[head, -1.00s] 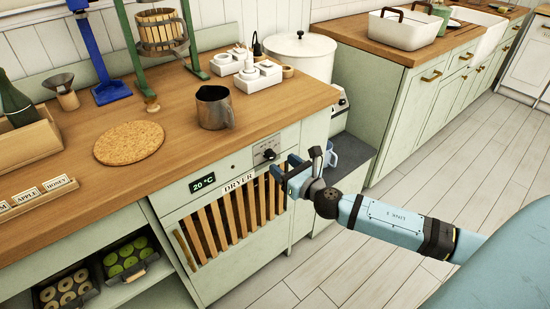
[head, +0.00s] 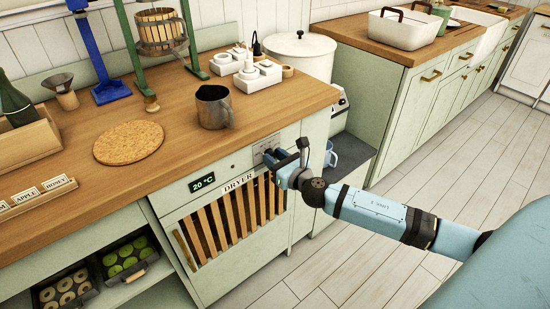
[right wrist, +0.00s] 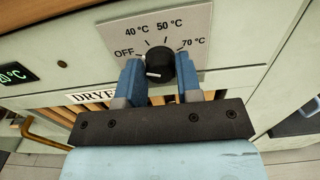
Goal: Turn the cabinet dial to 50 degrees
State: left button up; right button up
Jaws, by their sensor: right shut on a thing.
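The black dial (right wrist: 160,60) sits on a pale scale plate (right wrist: 183,28) marked OFF, 40, 50 and 70 °C on the dryer cabinet. Its white mark lies on the left side, toward OFF. My right gripper (right wrist: 160,75) is shut on the dial, with one blue finger on its left and one on its right. In the head view, my right gripper (head: 270,156) reaches the dryer front from the right and hides the dial. The display (head: 202,182) left of it reads 20 °C. My left gripper is not in view.
The wooden counter edge (head: 300,113) overhangs just above the dial. A metal jug (head: 213,107) stands on the counter. The slatted dryer door (head: 235,222) is below, and a blue-grey mug (head: 331,157) is to the right.

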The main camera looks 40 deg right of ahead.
jog(key=shift+m, duration=0.3)
jog(key=m, duration=0.3)
jog(key=shift+m+p, duration=0.3)
jog(key=m+p, duration=0.1)
jog(key=m, duration=0.3)
jog(key=shift+d+m, duration=0.1)
jog(key=shift+m, duration=0.2)
jog(key=m+p, duration=0.1)
jog(key=m, duration=0.2)
jog(key=shift+m, duration=0.3)
jog(key=shift+m+p, duration=0.65)
jog(key=shift+m, duration=0.55)
jog(key=shift+d+m+p, duration=0.1)
jog(key=shift+m+p, duration=0.25)
jog(key=shift+m, duration=0.35)
jog(key=shift+m+p, duration=0.3)
jog(key=shift+m, duration=0.3)
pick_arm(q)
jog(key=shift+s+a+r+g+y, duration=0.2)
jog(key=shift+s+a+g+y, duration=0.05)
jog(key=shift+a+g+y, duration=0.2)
pick_arm(e)
jog(key=shift+f, duration=0.1)
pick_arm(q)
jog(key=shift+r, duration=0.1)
pick_arm(e)
jog(key=shift+m, duration=0.3)
